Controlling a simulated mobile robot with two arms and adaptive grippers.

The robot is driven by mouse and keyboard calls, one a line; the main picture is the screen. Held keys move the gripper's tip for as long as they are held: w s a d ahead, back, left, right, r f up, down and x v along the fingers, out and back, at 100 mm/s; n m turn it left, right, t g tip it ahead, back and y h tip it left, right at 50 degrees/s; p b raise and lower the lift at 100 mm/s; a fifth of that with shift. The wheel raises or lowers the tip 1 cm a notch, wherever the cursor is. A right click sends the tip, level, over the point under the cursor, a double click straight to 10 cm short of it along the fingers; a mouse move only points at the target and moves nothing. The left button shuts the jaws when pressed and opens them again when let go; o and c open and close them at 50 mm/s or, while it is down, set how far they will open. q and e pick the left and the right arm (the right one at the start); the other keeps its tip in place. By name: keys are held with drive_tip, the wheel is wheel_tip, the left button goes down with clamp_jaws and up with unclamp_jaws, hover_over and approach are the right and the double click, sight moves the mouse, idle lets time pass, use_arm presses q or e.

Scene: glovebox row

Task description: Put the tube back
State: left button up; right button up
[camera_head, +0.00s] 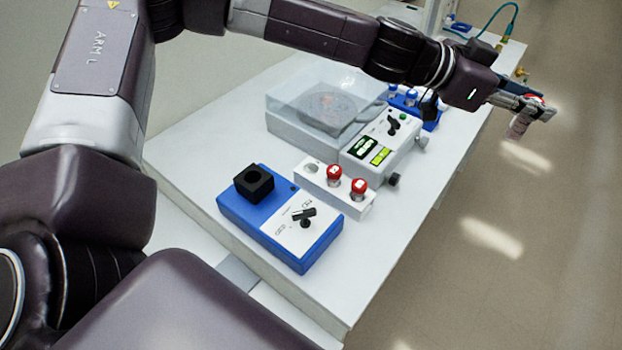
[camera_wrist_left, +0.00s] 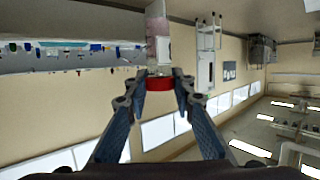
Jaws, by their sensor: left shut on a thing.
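My left gripper (camera_head: 537,104) reaches out past the right edge of the bench, over the floor. It is shut on a tube (camera_head: 519,126) with a red cap, which hangs below the fingers. In the left wrist view the fingertips (camera_wrist_left: 160,86) close on the red cap (camera_wrist_left: 160,83), and the tube body (camera_wrist_left: 158,42) with a pale label extends away from them. A white rack (camera_head: 352,206) on the bench holds two red-capped tubes (camera_head: 334,173) (camera_head: 359,187) and has an empty hole at its left end. My right gripper is not in view.
A blue mixer (camera_head: 240,210) with a black block (camera_head: 254,182) stands in front of the rack. Behind the rack is a centrifuge (camera_head: 290,132) with a clear lid and a control panel (camera_head: 378,146). A blue rack (camera_head: 428,124) with blue-capped tubes stands farther back. The bench's right strip is clear.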

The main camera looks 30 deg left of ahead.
use_arm(q)
drive_tip(key=s+a+f+m+g+h, duration=0.1)
drive_tip(key=a+f+m+g, duration=0.15)
drive_tip(key=a, duration=0.65)
drive_tip(key=s+a+f+m+g+h, duration=0.1)
drive_tip(key=a+f+m+g, duration=0.15)
drive_tip(key=a, duration=0.75)
drive_tip(key=s+a+r+g, duration=0.1)
drive_tip(key=s+a, duration=0.3)
drive_tip(key=a, duration=0.4)
drive_tip(key=s+a+g, duration=0.1)
drive_tip(key=s+a, duration=0.3)
drive_tip(key=a, duration=0.4)
drive_tip(key=shift+s+a+f+p, duration=0.1)
drive_tip(key=shift+a+f+p, duration=0.05)
drive_tip(key=shift+f, duration=4.8)
drive_tip(key=shift+s+a+f+p, duration=0.1)
drive_tip(key=shift+f+p, duration=0.05)
drive_tip(key=shift+f, duration=4.8)
